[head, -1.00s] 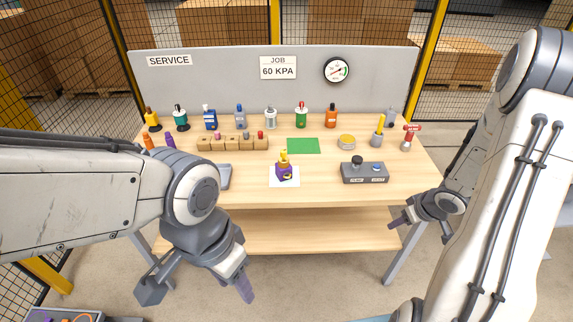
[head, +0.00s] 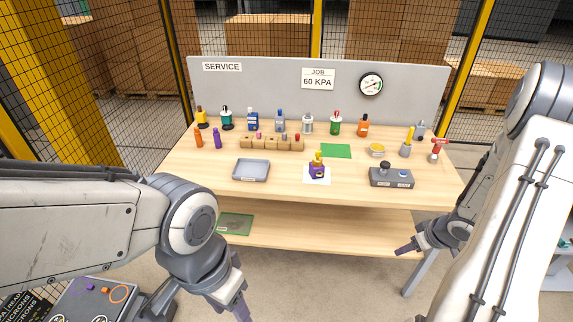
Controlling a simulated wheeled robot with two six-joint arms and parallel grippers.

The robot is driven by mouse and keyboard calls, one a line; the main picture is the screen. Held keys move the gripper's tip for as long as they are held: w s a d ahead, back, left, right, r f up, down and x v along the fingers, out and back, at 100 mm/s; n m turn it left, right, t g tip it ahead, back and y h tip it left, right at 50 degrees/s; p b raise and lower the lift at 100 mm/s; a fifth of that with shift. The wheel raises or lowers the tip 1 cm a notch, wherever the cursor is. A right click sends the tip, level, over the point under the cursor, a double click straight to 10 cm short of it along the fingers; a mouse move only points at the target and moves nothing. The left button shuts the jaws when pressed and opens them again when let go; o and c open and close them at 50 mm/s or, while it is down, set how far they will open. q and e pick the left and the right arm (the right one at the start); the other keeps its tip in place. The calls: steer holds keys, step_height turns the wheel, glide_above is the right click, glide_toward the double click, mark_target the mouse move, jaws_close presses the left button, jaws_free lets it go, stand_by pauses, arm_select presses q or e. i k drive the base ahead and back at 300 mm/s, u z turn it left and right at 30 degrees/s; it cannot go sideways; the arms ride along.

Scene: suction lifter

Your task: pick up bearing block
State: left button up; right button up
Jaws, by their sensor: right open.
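What looks like the bearing block (head: 318,174) is a small purple block with a dark round bore. It stands on a white sheet (head: 311,182) at the front middle of the table, with a yellow piece on top. My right gripper (head: 408,249) is open and empty, low in front of the table's right front edge, well apart from the block. My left gripper (head: 198,304) is at the bottom of the picture, in front of the table and partly cut off. Its fingers look apart, with nothing seen between them.
A grey tray (head: 251,171) lies left of the block and a grey control box (head: 391,178) right of it. A wooden rack (head: 270,144), green mat (head: 336,151) and several bottles stand behind. A lower shelf (head: 300,231) runs beneath the tabletop (head: 215,163).

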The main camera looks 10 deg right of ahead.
mark_target(316, 170)
steer(key=u, duration=0.5)
steer(key=i, duration=1.65)
steer(key=z, duration=0.55)
